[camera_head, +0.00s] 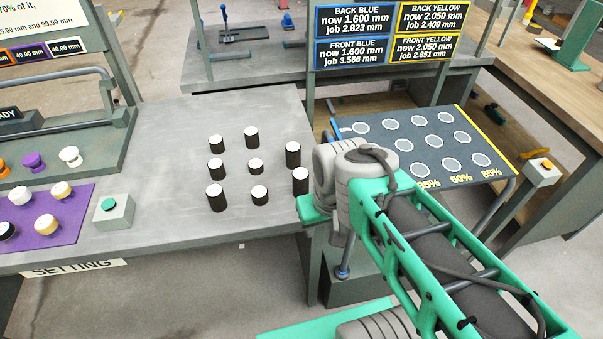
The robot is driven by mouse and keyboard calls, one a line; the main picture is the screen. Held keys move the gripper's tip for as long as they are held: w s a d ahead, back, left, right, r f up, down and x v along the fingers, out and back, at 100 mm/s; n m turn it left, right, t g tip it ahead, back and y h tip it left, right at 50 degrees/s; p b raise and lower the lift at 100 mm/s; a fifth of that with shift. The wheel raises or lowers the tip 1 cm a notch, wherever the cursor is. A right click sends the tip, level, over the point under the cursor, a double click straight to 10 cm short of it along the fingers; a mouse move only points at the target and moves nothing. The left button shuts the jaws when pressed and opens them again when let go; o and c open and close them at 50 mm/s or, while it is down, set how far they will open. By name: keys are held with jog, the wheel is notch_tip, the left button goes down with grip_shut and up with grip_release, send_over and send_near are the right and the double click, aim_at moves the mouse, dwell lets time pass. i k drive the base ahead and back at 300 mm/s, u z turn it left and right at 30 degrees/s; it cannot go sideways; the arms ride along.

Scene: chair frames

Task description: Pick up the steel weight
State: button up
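Several dark upright cylinders with white tops stand in rough rows on the grey table. They differ in height; one short one (256,166) is in the middle and a taller one (215,197) is at the front left. I cannot tell which thing is the steel weight, as no label or bare steel finish shows on them. My green and grey arm reaches in from the lower right. Its grey joint is close to the rightmost cylinder (300,181) and overlaps it slightly in the picture. My gripper's fingers cannot be made out.
A purple mat (70,222) with several coloured-top pieces and a green-button box (113,211) lie at left. A dark panel (385,151) with several pale circles and percent marks is at right. The grey table (160,130) is bare behind the button box.

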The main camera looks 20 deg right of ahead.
aim_at(300, 175)
jog(key=z, duration=0.2)
jog(key=k, duration=0.3)
jog(key=u, duration=1.4)
jog(key=i, duration=0.85)
jog(key=u, duration=0.65)
